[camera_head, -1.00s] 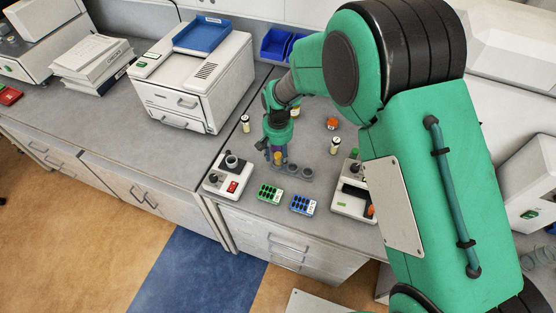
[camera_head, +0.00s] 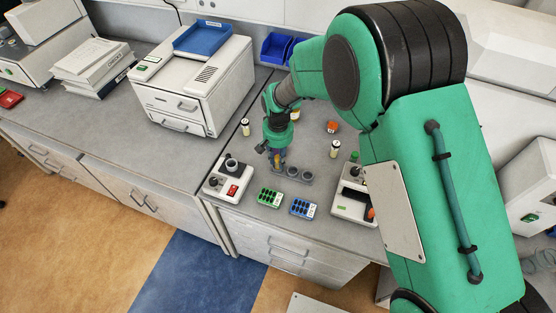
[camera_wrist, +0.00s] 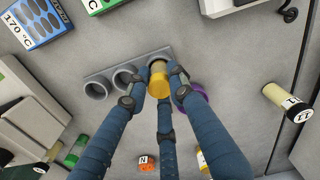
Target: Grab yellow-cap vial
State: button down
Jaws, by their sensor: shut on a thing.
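The yellow-cap vial (camera_wrist: 158,82) stands between the fingers of my gripper (camera_wrist: 157,95) in the wrist view, its yellow cap facing the camera. My gripper is shut on it, with its dark blue fingers around the cap. The vial is at the end of a grey holder (camera_wrist: 138,66) with round cups; whether its base is still in a cup is hidden. In the head view my gripper (camera_head: 278,157) points down at the left end of the holder (camera_head: 303,178), and only a bit of yellow shows between the fingers.
A purple round thing (camera_wrist: 195,98) sits close beside the right finger. A green rack (camera_head: 269,197) and a blue rack (camera_head: 303,207) lie in front of the holder. White devices stand left (camera_head: 229,182) and right (camera_head: 350,205). Other vials (camera_head: 335,148) stand behind.

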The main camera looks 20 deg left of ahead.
aim_at(278, 157)
jog(key=shift+r, duration=0.7)
notch_tip(278, 157, up, 2)
jog(key=shift+r, duration=0.2)
jog(key=s+d+r, duration=0.1)
jog(key=s+d, duration=0.8)
jog(key=s, duration=0.3)
jog(key=shift+s+d+p, duration=0.3)
jog(key=shift+s+d, duration=0.05)
